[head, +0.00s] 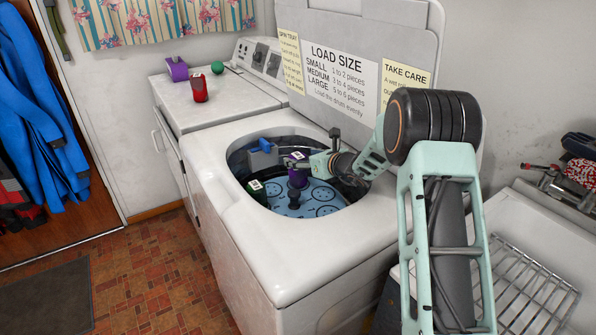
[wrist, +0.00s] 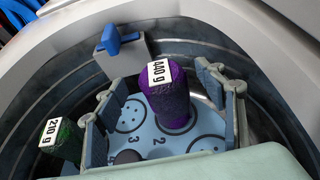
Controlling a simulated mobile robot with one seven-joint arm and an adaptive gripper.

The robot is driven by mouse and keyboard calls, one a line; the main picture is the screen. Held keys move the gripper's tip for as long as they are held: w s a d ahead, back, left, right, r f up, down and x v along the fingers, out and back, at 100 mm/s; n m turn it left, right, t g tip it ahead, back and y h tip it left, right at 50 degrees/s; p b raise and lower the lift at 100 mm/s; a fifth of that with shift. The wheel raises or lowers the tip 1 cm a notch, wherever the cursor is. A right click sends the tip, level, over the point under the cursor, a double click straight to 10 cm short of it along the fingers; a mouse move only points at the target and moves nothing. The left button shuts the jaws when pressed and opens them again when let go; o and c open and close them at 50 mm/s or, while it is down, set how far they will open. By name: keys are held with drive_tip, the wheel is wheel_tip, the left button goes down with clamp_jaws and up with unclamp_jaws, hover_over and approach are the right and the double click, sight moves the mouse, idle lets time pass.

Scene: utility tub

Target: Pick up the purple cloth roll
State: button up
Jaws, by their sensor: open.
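The purple cloth roll (head: 298,174) stands upright inside the open washer drum, and a white "440 g" label is on its top. In the wrist view the roll (wrist: 167,100) stands on the blue numbered disc (wrist: 196,140), near the number 2. My gripper (head: 311,157) reaches into the drum from the right. It is open, and in the wrist view its fingers (wrist: 165,88) show to the left and right of the roll, with visible gaps on both sides. The roll's lower back side is hidden.
A green roll (wrist: 64,143) labelled "210 g" stands left of my gripper, also in the drum (head: 257,190). A blue part on a grey block (wrist: 121,43) is at the drum wall. The washer rim (head: 262,240) surrounds the opening.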

sight(300, 157)
drive_tip(key=shift+x, duration=1.65)
clamp_jaws()
drive_tip(key=shift+r, duration=0.1)
